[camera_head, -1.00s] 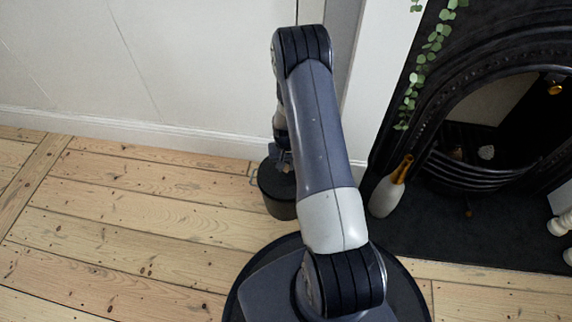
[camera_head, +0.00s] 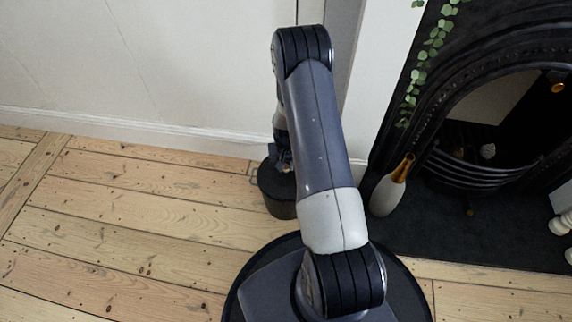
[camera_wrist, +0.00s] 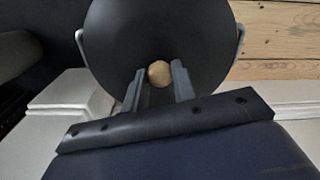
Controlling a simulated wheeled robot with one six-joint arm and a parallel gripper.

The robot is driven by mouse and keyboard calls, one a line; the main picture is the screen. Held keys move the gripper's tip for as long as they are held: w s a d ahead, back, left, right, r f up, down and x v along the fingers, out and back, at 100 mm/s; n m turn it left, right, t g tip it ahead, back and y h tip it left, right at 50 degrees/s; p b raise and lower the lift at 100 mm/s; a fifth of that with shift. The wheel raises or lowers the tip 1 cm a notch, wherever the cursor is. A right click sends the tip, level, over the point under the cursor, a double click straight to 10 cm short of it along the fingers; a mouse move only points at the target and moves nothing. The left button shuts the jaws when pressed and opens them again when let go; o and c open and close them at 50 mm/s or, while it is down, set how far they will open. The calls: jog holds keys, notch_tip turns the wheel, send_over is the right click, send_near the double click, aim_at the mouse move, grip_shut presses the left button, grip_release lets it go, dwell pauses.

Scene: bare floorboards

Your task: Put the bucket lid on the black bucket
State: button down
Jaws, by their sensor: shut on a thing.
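The black bucket (camera_head: 282,205) stands upright on the floorboards near the wall, partly hidden behind my arm. The dark round bucket lid (camera_wrist: 160,30) fills the top of the wrist view, with a round tan knob (camera_wrist: 159,73) near its lower middle. My gripper (camera_wrist: 158,80) is shut on the knob, one finger on each side. In the head view the lid (camera_head: 268,180) is at the bucket's top. A grey handle shows at both sides of the lid in the wrist view. Whether the lid is fully seated on the rim cannot be told.
A pale bottle with a golden neck (camera_head: 388,190) stands right of the bucket, by the black fireplace (camera_head: 480,150). The white wall (camera_head: 150,70) is close behind the bucket. The floorboards (camera_head: 130,220) to the left are clear.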

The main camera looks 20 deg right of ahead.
jog(key=shift+f+b, duration=0.3)
jog(key=shift+f, duration=0.1)
jog(key=c, duration=1.1)
grip_release()
jog(key=shift+r+p, duration=2.2)
jog(key=shift+r, duration=1.35)
jog(key=shift+f, duration=0.2)
notch_tip(320, 180, down, 7)
jog(key=b, duration=0.4)
jog(key=shift+r, duration=0.2)
